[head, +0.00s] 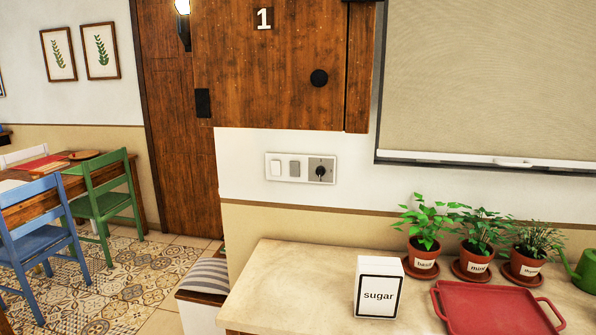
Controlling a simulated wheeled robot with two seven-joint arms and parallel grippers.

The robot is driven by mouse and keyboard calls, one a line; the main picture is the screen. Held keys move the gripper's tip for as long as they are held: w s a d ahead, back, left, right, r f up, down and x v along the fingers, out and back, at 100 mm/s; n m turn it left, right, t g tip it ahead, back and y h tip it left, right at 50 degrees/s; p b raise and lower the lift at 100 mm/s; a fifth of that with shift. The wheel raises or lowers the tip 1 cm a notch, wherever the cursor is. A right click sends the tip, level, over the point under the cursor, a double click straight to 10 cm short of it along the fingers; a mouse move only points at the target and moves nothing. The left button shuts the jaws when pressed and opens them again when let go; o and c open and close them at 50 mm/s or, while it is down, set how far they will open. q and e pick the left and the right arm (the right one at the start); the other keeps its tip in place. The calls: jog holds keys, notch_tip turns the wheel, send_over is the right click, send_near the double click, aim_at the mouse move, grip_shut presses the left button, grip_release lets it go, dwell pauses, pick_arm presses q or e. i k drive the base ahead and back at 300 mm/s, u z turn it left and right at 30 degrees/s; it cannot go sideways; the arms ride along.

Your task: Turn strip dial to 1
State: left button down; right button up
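In the head view a white wall strip (300,181) is mounted on the white wall above the counter. It has a white rocker switch (275,167), a grey rocker switch (294,168) and, at its right end, a grey plate with a round black dial (320,171). The dial's markings are too small to read, so I cannot tell its setting. Neither of my grippers shows in this view.
Above the strip is a wooden cabinet (270,75) with a white "1" and black round knob. Below is a counter (290,280) with a sugar box (379,288), red tray (497,308) and potted herbs (476,258). The wall around the strip is clear.

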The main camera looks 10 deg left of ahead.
aim_at(320, 170)
jog(key=u, duration=2.45)
jog(key=i, duration=1.8)
jog(key=z, duration=2.75)
